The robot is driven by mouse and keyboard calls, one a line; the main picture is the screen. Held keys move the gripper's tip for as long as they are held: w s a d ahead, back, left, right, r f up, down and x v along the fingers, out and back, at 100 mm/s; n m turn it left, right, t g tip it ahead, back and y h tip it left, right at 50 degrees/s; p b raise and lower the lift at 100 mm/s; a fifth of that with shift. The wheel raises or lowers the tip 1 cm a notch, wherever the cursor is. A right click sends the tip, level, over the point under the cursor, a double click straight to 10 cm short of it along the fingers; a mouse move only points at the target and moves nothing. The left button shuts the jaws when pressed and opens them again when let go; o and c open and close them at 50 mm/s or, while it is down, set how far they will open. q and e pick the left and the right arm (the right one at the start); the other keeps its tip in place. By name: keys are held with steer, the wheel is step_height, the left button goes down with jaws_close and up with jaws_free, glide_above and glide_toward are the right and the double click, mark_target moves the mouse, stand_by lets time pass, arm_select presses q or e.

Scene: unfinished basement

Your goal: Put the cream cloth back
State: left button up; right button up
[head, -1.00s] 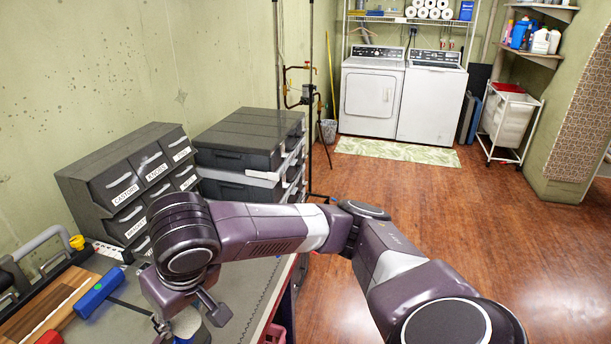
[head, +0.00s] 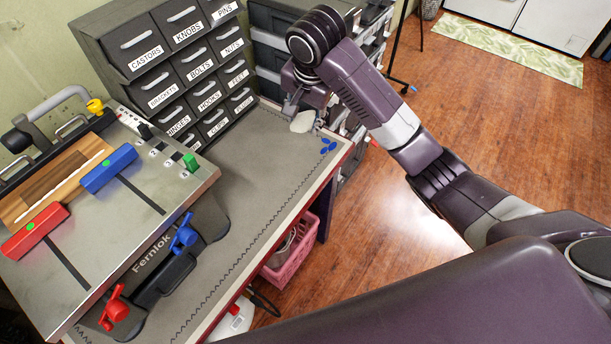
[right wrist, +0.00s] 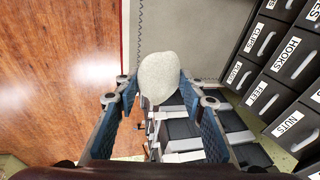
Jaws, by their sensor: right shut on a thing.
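The cream cloth (head: 302,122) is a small pale rounded bundle at the far right end of the workbench (head: 225,245). My right gripper (head: 296,104) is shut on it and points down over the bench's grey top. In the right wrist view the cloth (right wrist: 158,77) sits between the two fingertips (right wrist: 158,88). I cannot tell whether the cloth touches the bench top. My left gripper is not in view.
Labelled drawer cabinets (head: 165,75) stand along the back, close to the gripper. A Fernlok machine (head: 125,195) fills the bench's left. A pink basket (head: 290,252) sits below. The bench's middle is clear.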

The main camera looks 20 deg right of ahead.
steer(key=p, duration=0.1)
glide_above(305, 175)
steer(key=s, duration=0.1)
step_height(305, 175, down, 15)
steer(key=shift+a+f, duration=0.1)
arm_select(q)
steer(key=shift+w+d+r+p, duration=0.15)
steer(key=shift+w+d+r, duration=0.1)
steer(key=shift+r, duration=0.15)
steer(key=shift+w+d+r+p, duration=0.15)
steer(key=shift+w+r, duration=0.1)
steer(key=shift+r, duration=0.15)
arm_select(e)
steer(key=shift+f, duration=2.55)
steer(key=shift+f, duration=0.15)
steer(key=o, duration=1)
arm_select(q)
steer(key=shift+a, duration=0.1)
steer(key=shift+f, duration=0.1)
arm_select(e)
steer(key=v, duration=1.2)
